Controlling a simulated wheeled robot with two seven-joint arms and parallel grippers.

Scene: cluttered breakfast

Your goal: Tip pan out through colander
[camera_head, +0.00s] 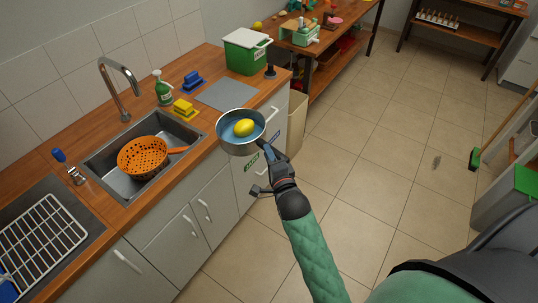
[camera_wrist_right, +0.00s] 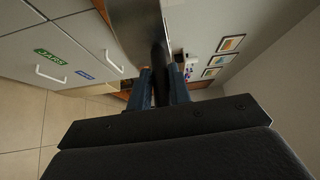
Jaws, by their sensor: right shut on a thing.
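The grey metal pan (camera_head: 229,146) is held in the air at the counter's front edge, roughly level. It holds blue liquid-like contents and a yellow lemon-like object (camera_head: 244,127). My right gripper (camera_head: 268,152) is shut on the pan's handle. In the right wrist view the dark handle (camera_wrist_right: 160,75) lies between the two fingers, with the pan's grey side (camera_wrist_right: 137,28) beyond. The orange colander (camera_head: 142,157) sits in the metal sink (camera_head: 105,160), left of the pan, its handle pointing right. My left gripper is not in view.
The tap (camera_head: 120,85) arches behind the sink. A green spray bottle (camera_head: 162,88), yellow sponge (camera_head: 183,107) and blue brush (camera_head: 193,80) stand at the back. A grey mat (camera_head: 227,95) lies right of the sink. A dish rack (camera_head: 40,240) is at left.

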